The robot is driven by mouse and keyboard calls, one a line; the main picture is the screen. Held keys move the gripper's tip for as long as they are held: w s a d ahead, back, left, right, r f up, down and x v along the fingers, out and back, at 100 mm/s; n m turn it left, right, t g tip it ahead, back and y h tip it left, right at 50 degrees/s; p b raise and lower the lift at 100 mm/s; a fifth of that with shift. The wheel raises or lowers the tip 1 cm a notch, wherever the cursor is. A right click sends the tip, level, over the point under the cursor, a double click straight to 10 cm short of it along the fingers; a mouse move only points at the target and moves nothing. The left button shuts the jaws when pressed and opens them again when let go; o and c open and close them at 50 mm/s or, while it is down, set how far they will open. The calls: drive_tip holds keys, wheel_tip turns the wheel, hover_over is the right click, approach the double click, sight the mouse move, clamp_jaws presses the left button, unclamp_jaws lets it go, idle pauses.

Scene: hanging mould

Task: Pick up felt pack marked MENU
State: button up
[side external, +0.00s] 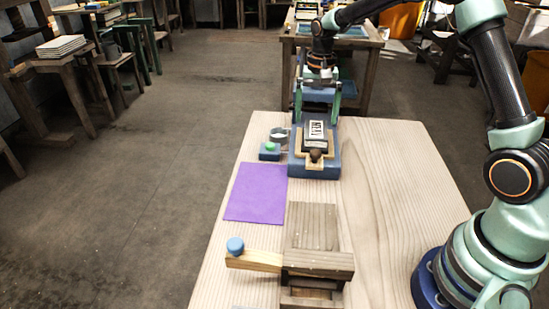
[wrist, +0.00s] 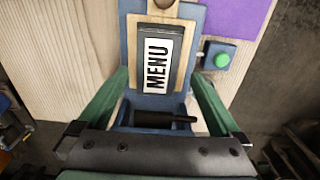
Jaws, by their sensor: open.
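The felt pack (side external: 316,133) is a dark block with a white label; the wrist view shows the pack (wrist: 157,65) with MENU printed on it. My gripper (side external: 319,79) is open, above and behind the pack near the stand's top, apart from the pack.
A blue box with a green button (side external: 270,150) stands left of the base. A purple sheet (side external: 257,192) and a wooden fixture (side external: 318,260) lie nearer.

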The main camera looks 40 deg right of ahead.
sight(316, 129)
drive_tip(key=f, duration=0.5)
drive_tip(key=shift+d, duration=0.25)
drive_tip(key=shift+r, duration=0.1)
drive_tip(key=c, duration=1.4)
drive_tip(key=shift+r, duration=0.1)
